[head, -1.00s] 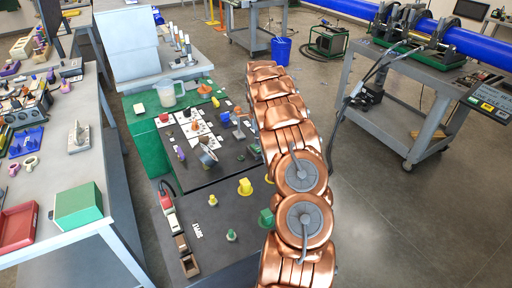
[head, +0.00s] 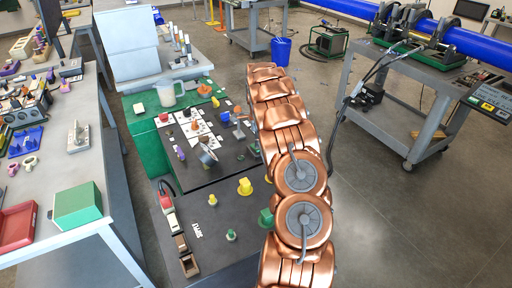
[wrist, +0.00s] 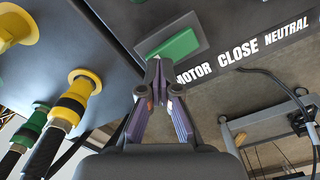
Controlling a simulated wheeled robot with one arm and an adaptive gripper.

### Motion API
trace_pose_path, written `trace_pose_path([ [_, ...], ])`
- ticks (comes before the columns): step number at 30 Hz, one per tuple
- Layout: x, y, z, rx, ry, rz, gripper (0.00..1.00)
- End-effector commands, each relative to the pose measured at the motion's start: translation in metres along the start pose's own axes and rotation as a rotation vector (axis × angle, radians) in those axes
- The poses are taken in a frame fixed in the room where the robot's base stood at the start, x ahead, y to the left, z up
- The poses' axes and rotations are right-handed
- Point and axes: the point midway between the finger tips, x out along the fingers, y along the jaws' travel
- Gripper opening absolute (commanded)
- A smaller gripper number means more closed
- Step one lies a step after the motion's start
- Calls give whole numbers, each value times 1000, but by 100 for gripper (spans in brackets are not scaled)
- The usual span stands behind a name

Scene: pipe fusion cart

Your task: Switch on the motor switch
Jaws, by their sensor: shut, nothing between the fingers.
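The motor switch (wrist: 174,46) is a green rocker in a pale grey frame on a dark grey panel, in the wrist view. The word MOTOR (wrist: 194,74) is printed beside it, followed by CLOSE and NEUTRAL. My gripper (wrist: 157,68) is shut and empty, with its tips at the near edge of the switch. I cannot tell whether the tips touch it. In the head view my copper-coloured arm reaches away from me, and the gripper does not show.
Yellow (wrist: 75,103) and green (wrist: 34,125) hose connectors stick out at the wrist view's left. In the head view, a workbench (head: 107,232) stands at left and a wheeled cart with a blue pipe (head: 476,46) at right. Open floor (head: 400,220) lies right of my arm.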

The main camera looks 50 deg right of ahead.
Motion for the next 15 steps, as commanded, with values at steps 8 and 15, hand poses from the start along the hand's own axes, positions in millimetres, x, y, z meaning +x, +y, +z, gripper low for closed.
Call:
trace_pose_path([
  [8,4,0,0,0,0,0,0],
  [15,7,0,0,0,0,0,0],
])
